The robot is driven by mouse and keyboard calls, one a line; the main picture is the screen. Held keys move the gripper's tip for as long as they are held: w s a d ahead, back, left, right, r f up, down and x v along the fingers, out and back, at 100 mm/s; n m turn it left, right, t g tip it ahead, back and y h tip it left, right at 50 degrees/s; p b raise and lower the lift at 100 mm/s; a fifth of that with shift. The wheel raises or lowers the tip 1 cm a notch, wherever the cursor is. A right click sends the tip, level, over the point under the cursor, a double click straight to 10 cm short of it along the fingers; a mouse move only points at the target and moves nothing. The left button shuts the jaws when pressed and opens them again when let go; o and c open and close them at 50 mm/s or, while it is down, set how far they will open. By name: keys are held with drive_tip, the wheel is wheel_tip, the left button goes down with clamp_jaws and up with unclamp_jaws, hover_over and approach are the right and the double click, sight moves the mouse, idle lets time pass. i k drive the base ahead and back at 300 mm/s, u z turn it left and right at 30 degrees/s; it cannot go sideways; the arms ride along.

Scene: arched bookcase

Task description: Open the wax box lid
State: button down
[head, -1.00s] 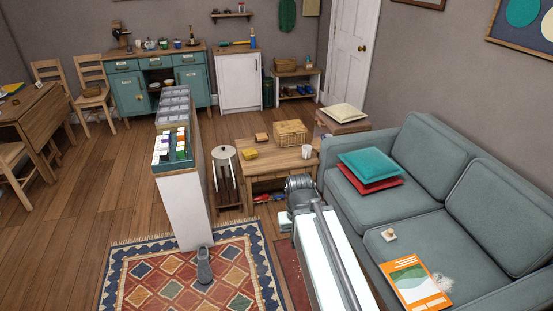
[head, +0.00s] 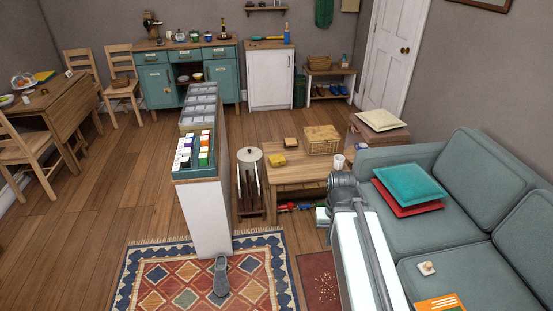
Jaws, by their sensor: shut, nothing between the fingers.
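I cannot tell for sure which thing is the wax box. A small brown wooden box (head: 291,143) sits at the back of the low wooden table (head: 300,180) in the head view, and it looks shut. A yellow object (head: 277,159) lies near the table's left edge. My grey arm joint shows at the table's front right corner, but no gripper fingers can be made out.
A white mug (head: 339,161) stands at the table's right edge. A narrow shelf unit (head: 205,220) and a round-topped stool (head: 249,156) are left of the table. The sofa (head: 440,220) is on the right. A shoe (head: 221,276) lies on the patterned rug. Wooden floor is clear at far left.

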sight(278, 158)
drive_tip(key=z, duration=0.05)
drive_tip(key=i, duration=1.5)
drive_tip(key=u, duration=1.7)
